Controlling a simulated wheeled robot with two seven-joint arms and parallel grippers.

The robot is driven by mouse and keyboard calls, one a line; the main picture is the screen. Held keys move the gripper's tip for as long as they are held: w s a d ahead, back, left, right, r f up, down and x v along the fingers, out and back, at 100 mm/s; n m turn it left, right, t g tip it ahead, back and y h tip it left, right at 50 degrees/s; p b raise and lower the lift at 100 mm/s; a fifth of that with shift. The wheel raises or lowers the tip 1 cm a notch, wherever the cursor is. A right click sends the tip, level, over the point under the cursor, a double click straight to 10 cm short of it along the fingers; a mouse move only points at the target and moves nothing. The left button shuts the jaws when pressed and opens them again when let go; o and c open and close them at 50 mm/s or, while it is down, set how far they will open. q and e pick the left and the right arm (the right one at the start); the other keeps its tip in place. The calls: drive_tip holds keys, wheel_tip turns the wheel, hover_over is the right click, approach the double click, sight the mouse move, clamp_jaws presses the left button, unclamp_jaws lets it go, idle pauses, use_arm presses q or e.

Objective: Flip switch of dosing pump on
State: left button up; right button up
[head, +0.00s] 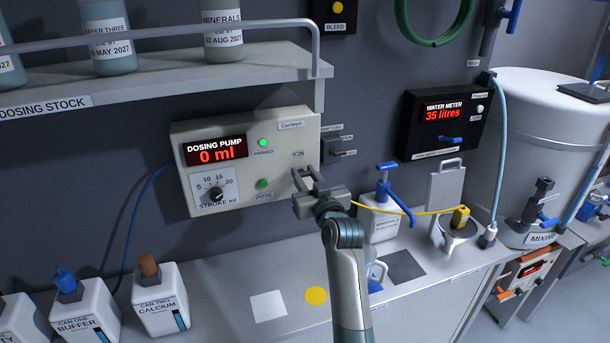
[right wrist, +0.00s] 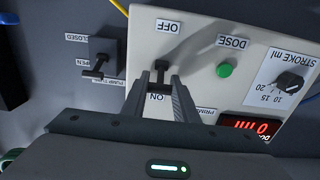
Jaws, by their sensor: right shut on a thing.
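The dosing pump (head: 246,190) is a pale box on the wall with a red "0 ml" display, a lit green primed light (head: 263,142) and a green dose button (head: 263,184). My right gripper (head: 307,183) is at its right end, below the "ON" label, and hides the switch in the head view. In the right wrist view, which is upside down, the dark switch lever (right wrist: 162,73) is between the fingers of my right gripper (right wrist: 162,82), which is shut on it. The lever is between the "OFF" and "ON" labels; its exact setting is unclear. My left gripper is not in view.
A small valve (head: 337,152) sits just right of the pump. A shelf (head: 200,72) with bottles hangs above. A yellow cord runs right of my gripper.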

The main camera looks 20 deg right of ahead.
drive_tip(key=o, duration=1.1)
drive_tip(key=shift+c, duration=0.2)
drive_tip(key=shift+s, duration=0.1)
drive_tip(key=s+b, duration=0.6)
drive_tip(key=s, duration=1.1)
drive_tip(key=shift+d, duration=0.25)
drive_tip(key=shift+s, duration=0.1)
